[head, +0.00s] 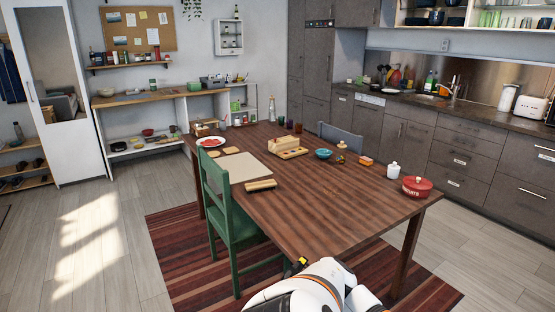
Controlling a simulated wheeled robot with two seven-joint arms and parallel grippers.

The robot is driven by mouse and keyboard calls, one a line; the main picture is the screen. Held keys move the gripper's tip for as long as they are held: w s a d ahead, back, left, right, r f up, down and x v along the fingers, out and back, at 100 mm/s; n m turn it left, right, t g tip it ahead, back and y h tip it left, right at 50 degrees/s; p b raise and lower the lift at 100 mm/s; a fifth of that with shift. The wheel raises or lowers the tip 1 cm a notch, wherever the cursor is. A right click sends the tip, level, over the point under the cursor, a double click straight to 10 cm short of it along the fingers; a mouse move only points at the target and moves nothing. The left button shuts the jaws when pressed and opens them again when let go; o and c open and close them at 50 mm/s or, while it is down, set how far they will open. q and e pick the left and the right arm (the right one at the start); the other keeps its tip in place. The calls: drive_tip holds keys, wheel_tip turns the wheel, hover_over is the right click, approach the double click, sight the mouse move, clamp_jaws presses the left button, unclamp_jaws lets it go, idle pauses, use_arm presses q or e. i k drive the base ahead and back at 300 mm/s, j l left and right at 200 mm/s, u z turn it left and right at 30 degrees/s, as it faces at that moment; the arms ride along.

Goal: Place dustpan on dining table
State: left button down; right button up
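The dining table (330,208) is a long brown wooden table in the middle of the head view. I cannot make out a dustpan anywhere in this view. A white and black part of my own arm shows at the bottom centre, in front of the table's near edge. No gripper fingers can be made out, and I cannot tell whether anything is held.
A red lidded pot (417,187), white jar (393,171), blue bowl (323,154), pale board (240,167) and wooden tray (287,149) stand on the table. A green chair (235,225) is at its left. The table's near centre is bare.

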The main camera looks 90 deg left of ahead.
sight(286, 207)
drive_tip(key=j+u, duration=0.2)
drive_tip(key=u, duration=0.3)
drive_tip(key=j+u, duration=0.2)
drive_tip(key=u, duration=0.25)
drive_tip(key=j+u, duration=0.2)
drive_tip(key=u, duration=0.3)
drive_tip(key=j+u, duration=0.15)
drive_tip(key=u, duration=0.3)
drive_tip(key=i, duration=0.05)
